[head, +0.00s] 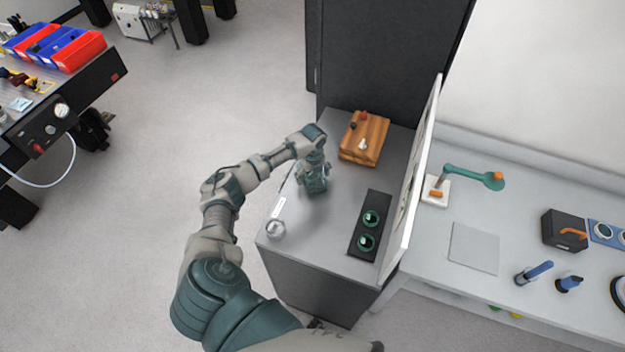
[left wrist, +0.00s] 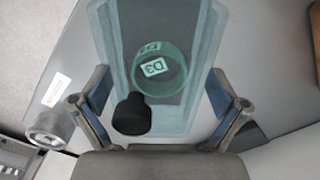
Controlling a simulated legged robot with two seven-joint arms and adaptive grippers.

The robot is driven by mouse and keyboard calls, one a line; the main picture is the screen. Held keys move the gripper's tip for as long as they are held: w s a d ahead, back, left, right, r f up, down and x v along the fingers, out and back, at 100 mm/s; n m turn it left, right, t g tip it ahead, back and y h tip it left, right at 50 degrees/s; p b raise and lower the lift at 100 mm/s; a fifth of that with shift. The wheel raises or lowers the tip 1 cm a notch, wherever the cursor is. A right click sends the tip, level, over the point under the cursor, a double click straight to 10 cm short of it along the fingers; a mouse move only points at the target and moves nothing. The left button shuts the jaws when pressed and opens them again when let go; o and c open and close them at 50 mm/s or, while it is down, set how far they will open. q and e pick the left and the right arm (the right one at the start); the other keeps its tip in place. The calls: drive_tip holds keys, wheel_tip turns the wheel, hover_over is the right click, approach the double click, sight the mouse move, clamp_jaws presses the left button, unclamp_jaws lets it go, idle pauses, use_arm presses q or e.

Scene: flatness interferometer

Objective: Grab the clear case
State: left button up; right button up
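The clear case (left wrist: 197,45) is a see-through, teal-tinted box on the grey cabinet top. Through it show a green ring labelled D3 (left wrist: 160,70) and a black knob-like part (left wrist: 131,115). My left gripper (left wrist: 158,92) has its fingers spread on either side of the case. I cannot tell whether the fingers touch it. In the head view my left gripper (head: 314,185) points down at the cabinet top and largely hides the case. My right gripper is not in view.
On the cabinet top (head: 335,215) are a wooden box (head: 364,137), a dark holder with two green rings (head: 370,226) and a small round metal piece (head: 275,228) near the front-left corner. A white upright panel (head: 413,185) borders the right side.

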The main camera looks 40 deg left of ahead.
use_arm(q)
drive_tip(key=shift+s+a, duration=0.1)
drive_tip(key=shift+a, duration=0.05)
drive_tip(key=c, duration=1.1)
drive_tip(key=shift+o, duration=0.2)
drive_tip(key=shift+a+f, duration=0.1)
drive_tip(key=shift+a, duration=0.05)
